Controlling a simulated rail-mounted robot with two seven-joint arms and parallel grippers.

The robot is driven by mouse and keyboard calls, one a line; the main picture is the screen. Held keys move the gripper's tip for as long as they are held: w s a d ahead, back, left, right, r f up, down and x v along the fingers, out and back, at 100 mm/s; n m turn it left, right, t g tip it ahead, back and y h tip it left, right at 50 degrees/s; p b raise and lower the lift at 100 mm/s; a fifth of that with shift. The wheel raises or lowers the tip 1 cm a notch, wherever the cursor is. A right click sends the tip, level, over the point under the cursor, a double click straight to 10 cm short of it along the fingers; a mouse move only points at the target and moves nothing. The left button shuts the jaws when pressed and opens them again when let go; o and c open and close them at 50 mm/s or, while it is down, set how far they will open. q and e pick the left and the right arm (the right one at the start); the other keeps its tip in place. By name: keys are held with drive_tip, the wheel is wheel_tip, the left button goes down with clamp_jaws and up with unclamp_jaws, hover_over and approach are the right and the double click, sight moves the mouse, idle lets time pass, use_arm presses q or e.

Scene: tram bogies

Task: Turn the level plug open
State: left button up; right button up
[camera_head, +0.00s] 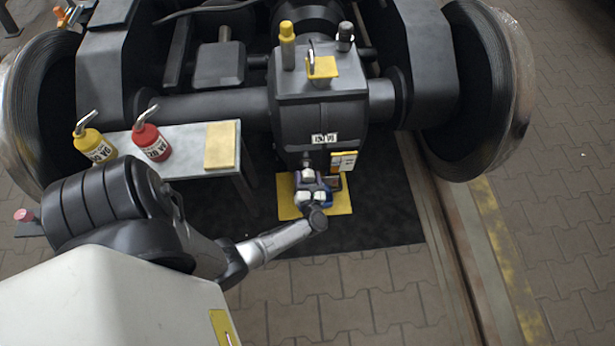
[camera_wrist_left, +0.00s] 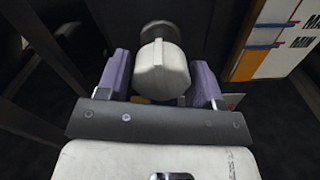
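The level plug (camera_wrist_left: 162,70) is a pale, round knob on a short dark stem, in the middle of the left wrist view. In the head view it shows small and pale (camera_head: 308,174) low on the front of the dark gear housing (camera_head: 320,125). My left gripper (camera_wrist_left: 161,75) has one purple finger on each side of the plug. The fingers lie very close to its sides, and I cannot tell whether they touch it. In the head view the left gripper (camera_head: 310,187) is small below the housing. My right gripper is not in view.
A MAX/MIN card (camera_head: 343,161) is right of the plug. A yellow mat (camera_head: 287,206) lies below. A grey table (camera_head: 190,140) at left holds a yellow bottle (camera_head: 95,146), a red bottle (camera_head: 151,143) and a yellow cloth (camera_head: 220,146). Large wheels flank the bogie.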

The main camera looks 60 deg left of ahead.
use_arm(q)
drive_tip(key=c, duration=0.6)
